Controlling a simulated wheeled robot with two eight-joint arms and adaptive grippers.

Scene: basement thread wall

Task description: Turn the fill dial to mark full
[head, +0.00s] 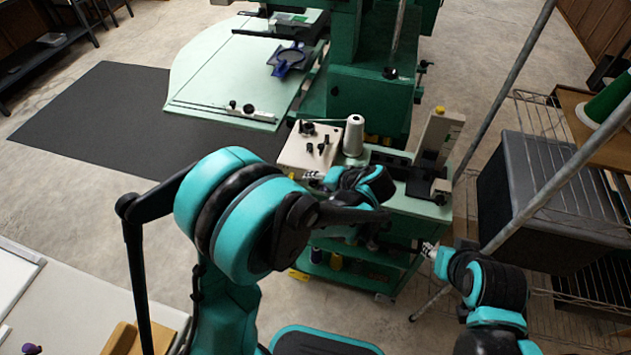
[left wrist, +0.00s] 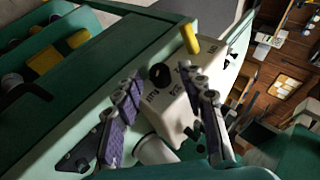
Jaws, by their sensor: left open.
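A cream box (head: 303,153) with several black knobs on top stands at the left end of the green cart. In the left wrist view the box (left wrist: 177,105) shows a round black dial (left wrist: 160,75) with small dark markings below it, too blurred to read. I cannot tell for sure that this is the fill dial, or where it points. My left gripper (head: 312,177) is at the box's near side. Its open fingers (left wrist: 160,80) frame the dial, with no clear contact. My right gripper (head: 428,249) is low beside the cart's right end; its jaws are too small to judge.
A white thread cone (head: 354,136) stands right beside the box and also shows in the left wrist view (left wrist: 158,150). A cream upright device (head: 437,137) stands at the cart's right. A green machine (head: 370,95) rises behind. A metal pole and grey bin (head: 540,185) are at right.

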